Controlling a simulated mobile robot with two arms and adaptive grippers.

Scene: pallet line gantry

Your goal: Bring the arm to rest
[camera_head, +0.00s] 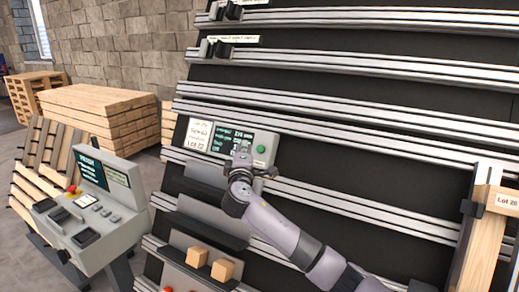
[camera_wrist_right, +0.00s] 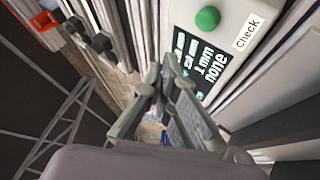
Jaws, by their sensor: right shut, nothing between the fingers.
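My right arm reaches in from the lower right of the head view. Its gripper (camera_head: 243,160) is in front of the panel unit (camera_head: 262,136) with a dark screen and a green button. In the right wrist view the gripper's fingers (camera_wrist_right: 162,78) are shut and empty, their tips together. The green button (camera_wrist_right: 207,18) and a "Check" label show just beyond and to the right of the fingers there. A gap between fingertips and panel cannot be judged. My left gripper is not in view.
A rack of silver rails (camera_head: 350,100) on dark panels fills the right side. A grey console (camera_head: 95,215) with a red button stands at left. Two wooden blocks (camera_head: 222,270) lie on a low ledge. A wooden post (camera_head: 482,235) stands at right. Stacked timber (camera_head: 100,115) is behind.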

